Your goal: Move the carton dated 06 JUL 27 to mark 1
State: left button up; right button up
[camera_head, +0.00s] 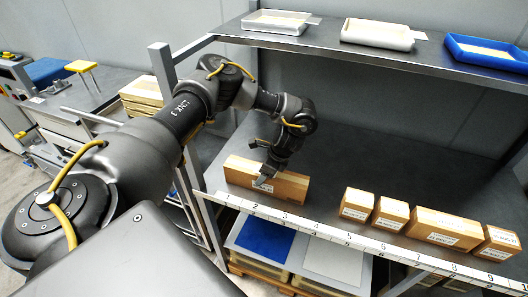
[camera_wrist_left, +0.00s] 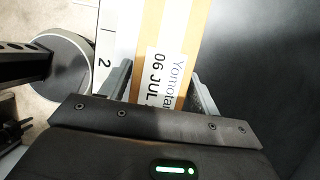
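The carton dated 06 JUL (camera_head: 241,175) is a long brown box lying on the middle shelf behind the numbered strip, towards the left end, behind about marks 2 and 3. In the left wrist view the carton (camera_wrist_left: 187,35) shows its white label with "06 JUL"; the year is hidden by the gripper. My left gripper (camera_head: 264,181) reaches down over the carton from above. My right gripper is not in view.
The numbered strip (camera_head: 345,235) runs along the shelf's front edge. Several other cartons, including a small one (camera_head: 357,203), stand to the right. Clear shelf lies between them and the dated carton. Trays (camera_head: 377,35) sit on the upper shelf. A grey post (camera_head: 163,68) stands at the left.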

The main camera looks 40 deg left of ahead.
pick_arm(q)
jog(key=shift+o, duration=1.2)
jog(key=shift+r, duration=0.15)
jog(key=b+v, duration=0.1)
jog(key=v, duration=1.1)
jog(key=shift+b, duration=0.4)
